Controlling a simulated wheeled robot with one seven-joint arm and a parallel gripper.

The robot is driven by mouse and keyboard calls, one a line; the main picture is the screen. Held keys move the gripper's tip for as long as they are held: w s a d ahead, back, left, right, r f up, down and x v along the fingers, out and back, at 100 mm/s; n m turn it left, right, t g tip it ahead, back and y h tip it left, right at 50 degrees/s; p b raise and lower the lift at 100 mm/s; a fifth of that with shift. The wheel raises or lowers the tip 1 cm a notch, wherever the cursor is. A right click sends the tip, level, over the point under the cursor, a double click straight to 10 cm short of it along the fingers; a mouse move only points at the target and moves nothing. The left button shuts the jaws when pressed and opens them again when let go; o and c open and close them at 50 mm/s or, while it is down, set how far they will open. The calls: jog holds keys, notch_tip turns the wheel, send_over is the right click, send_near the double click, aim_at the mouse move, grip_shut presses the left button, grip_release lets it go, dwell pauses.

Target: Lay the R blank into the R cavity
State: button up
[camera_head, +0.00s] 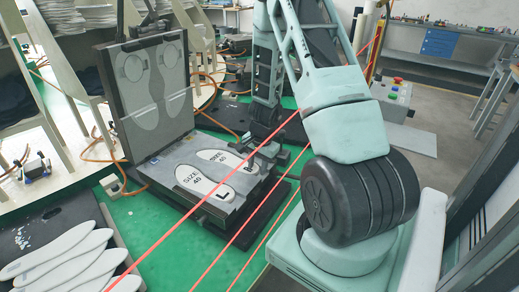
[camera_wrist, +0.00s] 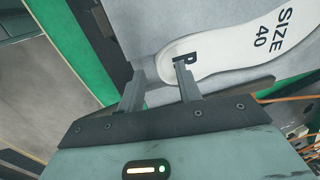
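The open mould's lower half (camera_head: 180,160) lies on the green table, with its lid (camera_head: 150,95) raised behind. In it, a white sole shape (camera_head: 204,183) marked SIZE 40 and L is at left. Beside it, the R sole shape (camera_head: 220,157) is partly hidden; it fills the top right of the wrist view (camera_wrist: 220,48). I cannot tell whether a blank lies in it. My gripper (camera_wrist: 160,72) is open at its heel end, its right fingertip covering part of the R. No blank shows between the fingers.
Several white blanks (camera_head: 60,255) lie fanned on a dark mat at the lower left. Red lines cross the picture in front of the mould. An orange hose (camera_head: 95,160) runs beside the mould. A control box with a red button (camera_head: 397,81) stands behind my arm.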

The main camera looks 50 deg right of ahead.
notch_tip(320, 180, up, 17)
jog(key=s+p, duration=0.2)
jog(key=p, duration=0.1)
jog(key=shift+s+f, duration=0.15)
jog(key=shift+d, duration=0.1)
dwell(0.4)
